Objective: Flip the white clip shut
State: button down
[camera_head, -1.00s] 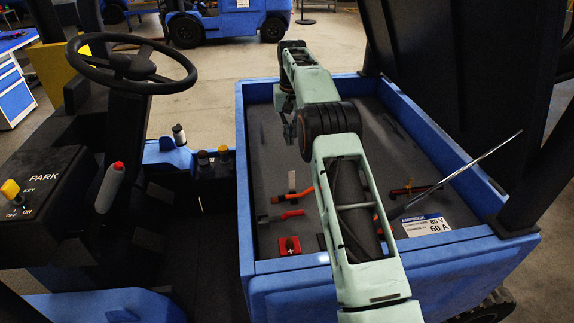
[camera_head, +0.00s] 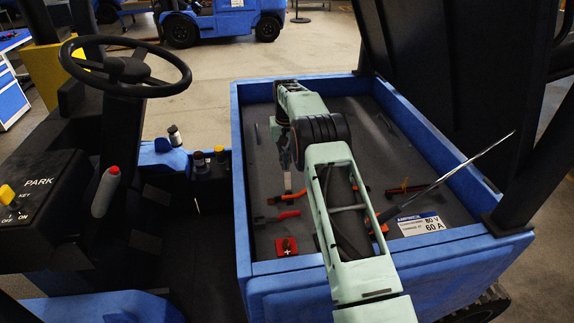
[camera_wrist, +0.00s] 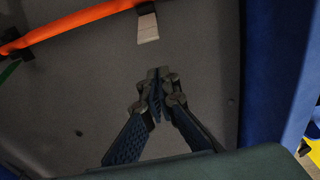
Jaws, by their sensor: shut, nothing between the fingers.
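The small white clip (camera_wrist: 148,28) shows at the top of the wrist view as a pale flat tab beside an orange cable (camera_wrist: 75,24). A darker part joins its upper end near the cable's end. In the head view the clip (camera_head: 287,181) is a small pale strip on the grey bay floor, below my gripper in the picture. My gripper (camera_wrist: 157,78) is shut and empty. Its fingertips are apart from the clip, a short way below it in the wrist view. In the head view my gripper (camera_head: 285,162) hangs inside the bay, partly hidden by the arm.
The bay has blue walls (camera_head: 240,215). A red-handled part (camera_head: 277,217) and a red block (camera_head: 286,246) lie near its front left. A metal rod (camera_head: 450,172) slants over the right side. A label plate (camera_head: 420,224) sits at the front edge.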

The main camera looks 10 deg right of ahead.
jog(key=shift+s+r+p, duration=0.2)
jog(key=shift+s+r, duration=0.15)
jog(key=shift+s, duration=0.55)
jog(key=shift+s+r+p, duration=0.15)
jog(key=shift+s+r, duration=0.15)
jog(key=shift+s, duration=0.55)
jog(key=shift+s+f+b, duration=0.1)
jog(key=shift+s+b, duration=0.05)
jog(key=shift+b, duration=0.55)
